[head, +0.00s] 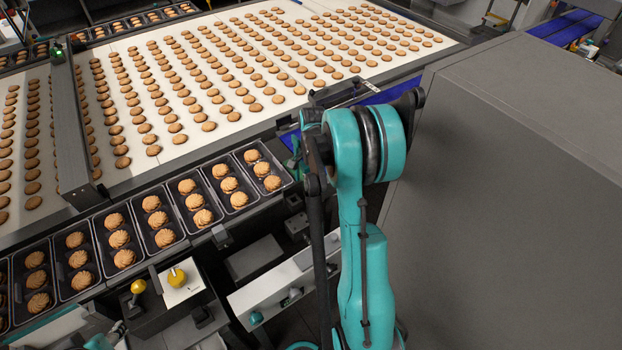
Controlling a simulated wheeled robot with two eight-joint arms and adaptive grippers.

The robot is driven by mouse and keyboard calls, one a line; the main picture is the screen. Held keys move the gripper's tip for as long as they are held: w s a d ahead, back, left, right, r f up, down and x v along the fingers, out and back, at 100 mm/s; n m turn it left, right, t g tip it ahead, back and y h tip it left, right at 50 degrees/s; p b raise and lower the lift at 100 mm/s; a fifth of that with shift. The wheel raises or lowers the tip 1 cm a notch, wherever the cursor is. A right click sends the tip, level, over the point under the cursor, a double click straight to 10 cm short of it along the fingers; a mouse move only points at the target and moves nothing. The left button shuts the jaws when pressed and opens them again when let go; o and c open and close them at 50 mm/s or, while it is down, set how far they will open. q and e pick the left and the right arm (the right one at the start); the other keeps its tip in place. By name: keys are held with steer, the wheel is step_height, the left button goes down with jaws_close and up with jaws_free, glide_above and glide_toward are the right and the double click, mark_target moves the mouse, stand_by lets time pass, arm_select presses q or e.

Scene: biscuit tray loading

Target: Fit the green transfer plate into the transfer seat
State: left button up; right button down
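I cannot make out the green transfer plate or the transfer seat in the head view. A teal and black arm of mine rises from the bottom centre-right and bends at a large joint, covering part of the line's right end. I can see no fingertips of either gripper. Small teal parts show at the bottom left edge, too cut off to identify.
A wide belt (225,126) carries many rows of biscuits. Black trays (203,228) of biscuits line its front edge. A control box with a yellow knob (176,277) and yellow-topped lever (138,287) stands in front. A large grey cabinet (510,210) fills the right.

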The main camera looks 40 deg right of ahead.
steer(key=shift+f+b, duration=0.55)
steer(key=shift+f, duration=0.15)
steer(key=c, duration=1.3)
jaws_free()
steer(key=r, duration=1.2)
steer(key=shift+s, duration=0.2)
